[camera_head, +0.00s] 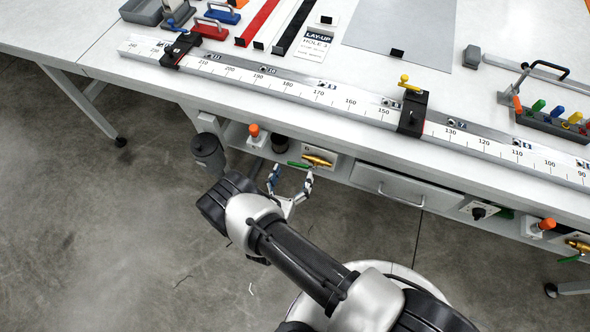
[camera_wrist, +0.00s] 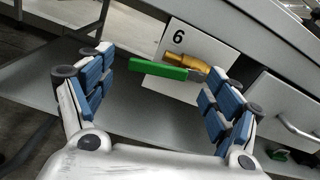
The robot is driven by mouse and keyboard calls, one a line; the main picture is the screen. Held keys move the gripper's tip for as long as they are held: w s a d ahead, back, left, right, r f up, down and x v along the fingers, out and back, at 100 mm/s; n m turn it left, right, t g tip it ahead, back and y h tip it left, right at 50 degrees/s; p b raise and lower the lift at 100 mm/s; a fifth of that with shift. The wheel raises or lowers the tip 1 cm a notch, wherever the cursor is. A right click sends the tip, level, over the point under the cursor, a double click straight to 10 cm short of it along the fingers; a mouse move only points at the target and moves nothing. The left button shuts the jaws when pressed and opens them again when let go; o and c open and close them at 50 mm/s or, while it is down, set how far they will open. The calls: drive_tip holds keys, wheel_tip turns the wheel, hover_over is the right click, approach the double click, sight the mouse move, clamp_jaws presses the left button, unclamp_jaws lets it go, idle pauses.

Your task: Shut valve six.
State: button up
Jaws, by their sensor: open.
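Valve six has a brass body (camera_wrist: 190,63) on a white plate marked 6 (camera_wrist: 176,38), with a green lever handle (camera_wrist: 160,70) reaching left from it. In the wrist view the lever lies nearly level, tilted slightly, between my spread fingers and beyond their tips. My gripper (camera_wrist: 155,85) is open and empty. In the head view my gripper (camera_head: 290,178) is just in front of the valve (camera_head: 317,160), under the bench edge; its green lever (camera_head: 298,165) points left. I cannot tell whether a finger touches the lever.
A drawer (camera_head: 388,186) with a bar handle is right of the valve. An orange-topped knob (camera_head: 254,131) and a dark cylinder (camera_head: 280,144) are left of it. Another brass valve (camera_head: 578,245) is far right. Open floor lies in front.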

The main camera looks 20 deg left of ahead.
sight(298, 165)
drive_tip(key=shift+w, duration=1.1)
drive_tip(key=shift+c, duration=0.4)
drive_tip(key=c, duration=1.4)
